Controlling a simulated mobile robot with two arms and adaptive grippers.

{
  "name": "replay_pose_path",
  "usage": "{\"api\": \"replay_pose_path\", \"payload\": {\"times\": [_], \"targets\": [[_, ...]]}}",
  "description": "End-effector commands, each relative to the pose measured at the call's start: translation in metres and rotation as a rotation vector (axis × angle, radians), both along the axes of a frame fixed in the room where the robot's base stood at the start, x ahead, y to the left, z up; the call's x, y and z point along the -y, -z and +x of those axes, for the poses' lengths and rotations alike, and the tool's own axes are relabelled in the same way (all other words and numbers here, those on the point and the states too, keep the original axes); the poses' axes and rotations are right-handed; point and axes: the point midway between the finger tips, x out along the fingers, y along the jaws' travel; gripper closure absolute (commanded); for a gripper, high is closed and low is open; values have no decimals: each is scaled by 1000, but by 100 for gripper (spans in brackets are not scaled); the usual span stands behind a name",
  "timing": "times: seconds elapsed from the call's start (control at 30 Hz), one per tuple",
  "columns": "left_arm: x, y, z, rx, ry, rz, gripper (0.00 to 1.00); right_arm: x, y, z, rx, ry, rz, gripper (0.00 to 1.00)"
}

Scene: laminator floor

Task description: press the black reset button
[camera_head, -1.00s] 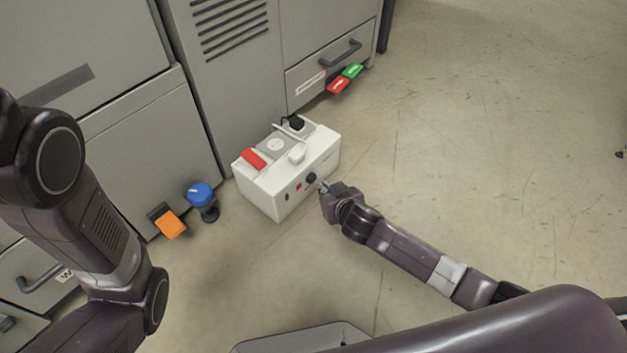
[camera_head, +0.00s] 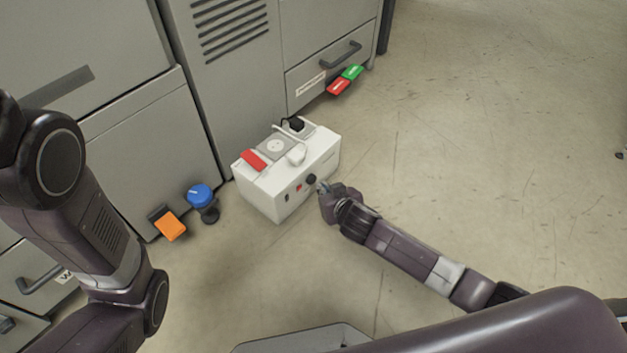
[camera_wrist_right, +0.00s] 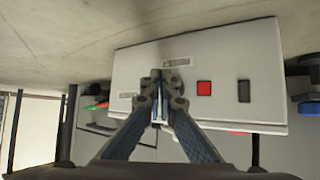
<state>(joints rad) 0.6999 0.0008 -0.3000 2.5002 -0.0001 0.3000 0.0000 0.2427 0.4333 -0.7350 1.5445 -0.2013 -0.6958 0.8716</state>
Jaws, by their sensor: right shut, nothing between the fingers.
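A white box (camera_head: 270,200) stands on the floor in front of the grey cabinets. Its front face carries a round black button (camera_head: 311,179), a small red square (camera_head: 298,188) and a small dark rectangle (camera_head: 287,198). My right gripper (camera_head: 322,187) is shut and empty, its tips just in front of the black button in the head view. In the right wrist view the shut fingers (camera_wrist_right: 160,75) point at the white box face (camera_wrist_right: 220,60) and hide the button. Whether they touch it I cannot tell. My left arm shows at the left, its gripper out of view.
On top of the box are a red switch (camera_head: 253,160), a socket and plugs. A blue knob (camera_head: 200,195) and an orange block (camera_head: 167,224) are left of it. Green (camera_head: 352,71) and red (camera_head: 338,86) pieces sit by the drawer.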

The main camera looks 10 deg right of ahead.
Motion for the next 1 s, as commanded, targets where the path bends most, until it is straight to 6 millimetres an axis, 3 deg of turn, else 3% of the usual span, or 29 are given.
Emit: {"api": "replay_pose_path", "payload": {"times": [1.0], "targets": [[0, -4, 0, -1, 0, -1, 51, -5, 0, 7, 0, 0, 0, 100]]}}
